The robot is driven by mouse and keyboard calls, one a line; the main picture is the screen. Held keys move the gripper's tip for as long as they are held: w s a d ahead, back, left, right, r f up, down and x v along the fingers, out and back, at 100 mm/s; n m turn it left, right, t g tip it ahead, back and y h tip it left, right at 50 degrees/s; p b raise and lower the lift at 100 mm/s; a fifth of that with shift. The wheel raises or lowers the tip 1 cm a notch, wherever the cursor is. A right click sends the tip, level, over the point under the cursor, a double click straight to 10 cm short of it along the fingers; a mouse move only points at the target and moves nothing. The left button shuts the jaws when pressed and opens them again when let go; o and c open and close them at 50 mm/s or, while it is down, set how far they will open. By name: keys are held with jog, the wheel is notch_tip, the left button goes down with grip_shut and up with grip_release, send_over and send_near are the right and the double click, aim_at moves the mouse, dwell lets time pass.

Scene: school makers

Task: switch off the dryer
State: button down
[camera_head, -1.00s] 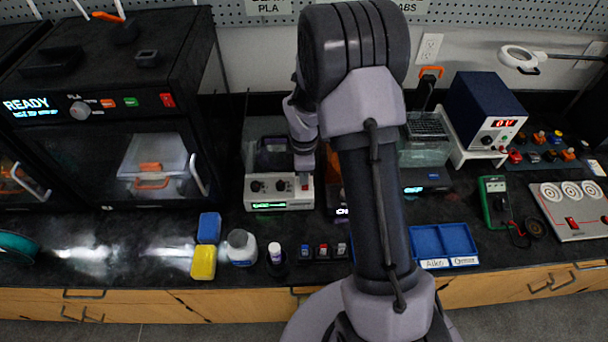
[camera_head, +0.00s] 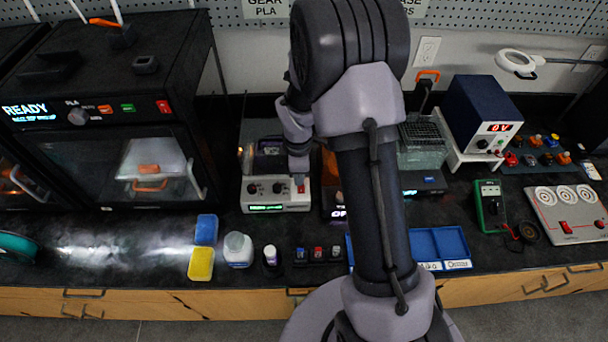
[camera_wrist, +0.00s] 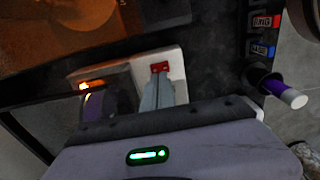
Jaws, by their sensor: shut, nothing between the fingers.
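The dryer (camera_head: 257,196) is a pale unit with two dark knobs, a lit green display (camera_head: 266,208) and a red switch (camera_head: 300,188) at its front right. A purple spool (camera_wrist: 95,106) sits under its clear cover. My gripper (camera_head: 299,180) points down at the red switch, its fingers shut and empty. In the wrist view, my narrow fingertips (camera_wrist: 158,82) end right beside the red switch (camera_wrist: 160,67). I cannot tell whether they touch it. The switch's position is too small to read.
A neighbouring orange spool unit (camera_wrist: 65,22) stands beside the dryer, partly hidden by my arm. A black cabinet (camera_head: 110,120) stands left. A blue tray (camera_head: 449,240) is right.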

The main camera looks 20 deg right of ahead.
notch_tip(320, 180, up, 5)
jog(key=d+p, duration=0.1)
notch_tip(320, 180, up, 7)
jog(key=p, duration=0.2)
send_over(301, 191)
jog(key=w, duration=0.2)
jog(key=shift+s+d+f, duration=0.15)
jog(key=shift+s+d, duration=0.05)
jog(key=shift+t, duration=0.4)
notch_tip(301, 191, down, 14)
jog(key=b, duration=1.4)
jog(key=shift+s+d, duration=0.1)
jog(key=shift+d, duration=0.05)
